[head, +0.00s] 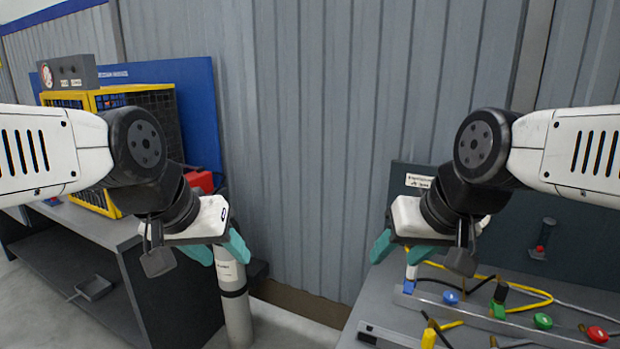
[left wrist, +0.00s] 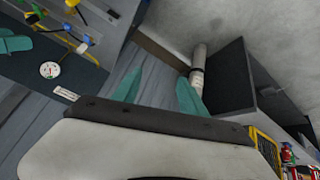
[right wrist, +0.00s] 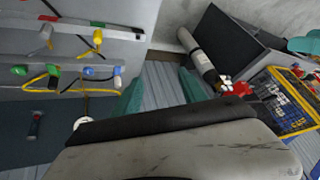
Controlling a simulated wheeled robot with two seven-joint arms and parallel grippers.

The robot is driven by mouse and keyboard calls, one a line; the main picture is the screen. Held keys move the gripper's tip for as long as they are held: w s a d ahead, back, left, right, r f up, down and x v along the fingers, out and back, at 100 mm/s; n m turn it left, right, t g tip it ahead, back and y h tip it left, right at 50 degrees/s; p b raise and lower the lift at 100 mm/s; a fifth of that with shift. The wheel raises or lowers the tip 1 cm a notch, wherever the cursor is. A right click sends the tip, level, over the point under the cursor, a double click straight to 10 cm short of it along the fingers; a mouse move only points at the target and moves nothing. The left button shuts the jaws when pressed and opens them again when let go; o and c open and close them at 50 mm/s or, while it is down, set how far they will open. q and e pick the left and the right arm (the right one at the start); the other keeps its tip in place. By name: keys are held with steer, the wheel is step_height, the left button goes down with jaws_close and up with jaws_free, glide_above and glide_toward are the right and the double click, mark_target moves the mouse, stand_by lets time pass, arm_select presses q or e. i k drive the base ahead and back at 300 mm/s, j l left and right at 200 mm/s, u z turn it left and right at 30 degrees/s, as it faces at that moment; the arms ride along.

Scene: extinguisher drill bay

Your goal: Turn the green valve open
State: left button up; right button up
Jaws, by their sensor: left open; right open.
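Two green parts sit on the sloped grey bench at the right in the head view: a green block with a black top (head: 497,310) and a round green knob (head: 543,321). I cannot tell for sure which is the green valve. Both show in the right wrist view, the block (right wrist: 52,71) and the knob (right wrist: 18,70). My right gripper (head: 398,250) is open and empty, above and left of them. My left gripper (head: 220,250) is open and empty, far to the left above a white cylinder. Neither gripper touches anything.
A blue knob (head: 450,297), a red knob (head: 597,334) and yellow and black hoses share the bench. A white cylinder (head: 236,300) stands beside the left workbench, which carries a yellow cage (head: 98,100). A gauge (left wrist: 49,69) is on the dark panel. A floor gap separates the benches.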

mark_target(544, 320)
steer(key=z, duration=1.8)
